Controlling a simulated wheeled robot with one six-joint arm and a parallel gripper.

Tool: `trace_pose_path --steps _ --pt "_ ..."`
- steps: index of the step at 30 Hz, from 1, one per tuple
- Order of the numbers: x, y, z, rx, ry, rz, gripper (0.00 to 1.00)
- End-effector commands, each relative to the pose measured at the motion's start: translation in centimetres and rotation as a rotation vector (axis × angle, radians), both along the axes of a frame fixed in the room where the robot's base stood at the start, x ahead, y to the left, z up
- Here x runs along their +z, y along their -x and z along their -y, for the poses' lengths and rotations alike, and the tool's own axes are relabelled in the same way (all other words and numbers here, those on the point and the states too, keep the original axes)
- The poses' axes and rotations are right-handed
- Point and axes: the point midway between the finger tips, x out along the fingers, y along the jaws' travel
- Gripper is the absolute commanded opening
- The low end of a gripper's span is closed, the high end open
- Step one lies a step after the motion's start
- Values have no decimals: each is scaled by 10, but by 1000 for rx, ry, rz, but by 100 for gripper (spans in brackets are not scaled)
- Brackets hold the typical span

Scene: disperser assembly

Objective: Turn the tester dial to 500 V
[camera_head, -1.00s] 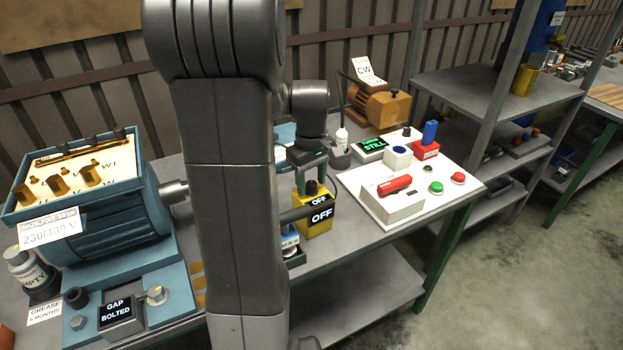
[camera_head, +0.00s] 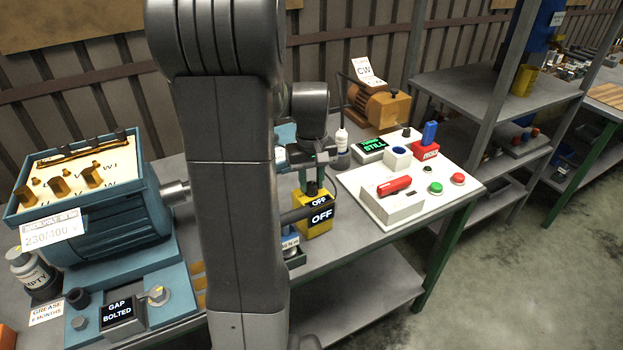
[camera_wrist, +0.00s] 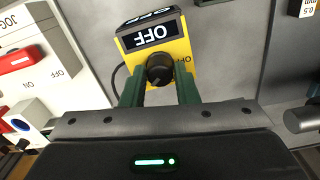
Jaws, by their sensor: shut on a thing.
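The yellow tester (camera_head: 316,224) stands on the bench and its black display reads OFF. It also shows in the wrist view (camera_wrist: 177,50), where a second OFF mark is printed beside the dial. The black round dial (camera_wrist: 160,68) is on its yellow face, with a pale pointer line on it. My gripper (camera_wrist: 160,88) has its two green fingers on either side of the dial, shut on it. In the head view my gripper (camera_head: 311,180) comes down onto the tester from above, and my arm hides part of the bench to the left.
A white panel (camera_head: 368,205) with a red switch (camera_head: 394,185), green and red buttons and a STILL display (camera_head: 374,146) lies to the right. A blue motor (camera_head: 110,225) stands at the left.

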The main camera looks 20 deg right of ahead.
Motion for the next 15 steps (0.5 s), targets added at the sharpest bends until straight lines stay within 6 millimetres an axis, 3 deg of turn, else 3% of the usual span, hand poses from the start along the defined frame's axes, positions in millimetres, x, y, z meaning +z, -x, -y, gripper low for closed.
trace_pose_path --steps 15 --pt "1 0 0 -260 1 1 5"
